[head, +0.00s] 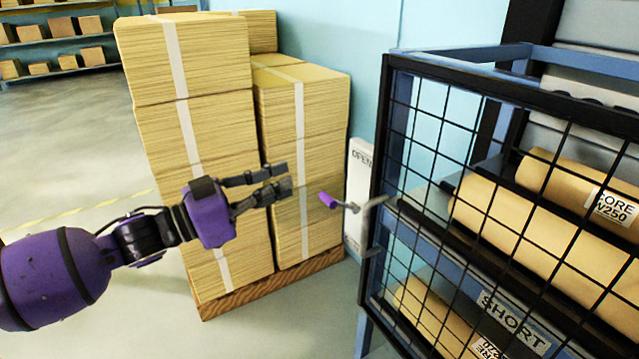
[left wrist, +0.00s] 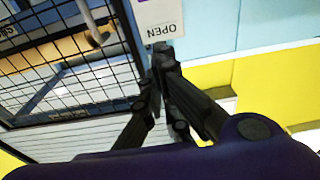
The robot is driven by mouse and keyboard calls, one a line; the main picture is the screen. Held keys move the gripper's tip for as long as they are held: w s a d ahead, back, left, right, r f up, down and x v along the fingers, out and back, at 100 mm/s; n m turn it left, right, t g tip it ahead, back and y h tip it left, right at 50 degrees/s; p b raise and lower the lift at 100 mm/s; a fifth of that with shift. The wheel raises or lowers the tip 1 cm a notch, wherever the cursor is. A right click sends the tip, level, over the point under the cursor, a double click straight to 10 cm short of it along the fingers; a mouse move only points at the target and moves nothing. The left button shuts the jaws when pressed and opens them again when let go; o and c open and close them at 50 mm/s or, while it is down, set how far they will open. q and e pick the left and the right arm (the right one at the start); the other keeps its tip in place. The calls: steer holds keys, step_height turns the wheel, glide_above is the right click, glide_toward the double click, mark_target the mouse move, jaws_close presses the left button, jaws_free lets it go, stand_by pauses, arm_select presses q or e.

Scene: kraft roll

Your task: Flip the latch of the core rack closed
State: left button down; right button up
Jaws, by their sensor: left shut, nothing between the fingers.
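The core rack (head: 384,150) stands at the right, with a black mesh door or side panel. Its latch shows as a purple grip (head: 327,200) on a bent grey bar, sticking out to the left from the frame's edge. A white sign marked OPEN (head: 358,200) is behind the latch; it also shows upside down in the left wrist view (left wrist: 158,20). My left gripper (head: 288,184) is shut and empty, a little left of the purple grip and apart from it. Its fingers meet near the sign in the left wrist view (left wrist: 160,58). My right gripper is not in view.
Tall stacks of strapped brown sheets (head: 195,140) on a wooden pallet (head: 270,285) stand behind my left gripper. Kraft rolls (head: 520,225) lie inside the rack behind the mesh. Shelves with boxes (head: 60,45) are far left. The floor at left is clear.

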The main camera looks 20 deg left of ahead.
arm_select(q)
steer(key=x, duration=1)
steer(key=f, duration=0.4)
steer(key=shift+s+a, duration=0.25)
steer(key=shift+a, duration=0.1)
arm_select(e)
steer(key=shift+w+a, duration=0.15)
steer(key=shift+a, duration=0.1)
arm_select(q)
steer(key=shift+f, duration=0.1)
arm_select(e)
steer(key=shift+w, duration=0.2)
arm_select(q)
steer(key=shift+s+a+f+t+h+b, duration=0.3)
steer(key=shift+f+b, duration=0.1)
steer(key=shift+b, duration=0.25)
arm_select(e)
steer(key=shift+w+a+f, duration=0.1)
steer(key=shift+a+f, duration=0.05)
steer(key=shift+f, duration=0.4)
arm_select(q)
steer(key=shift+f, duration=0.1)
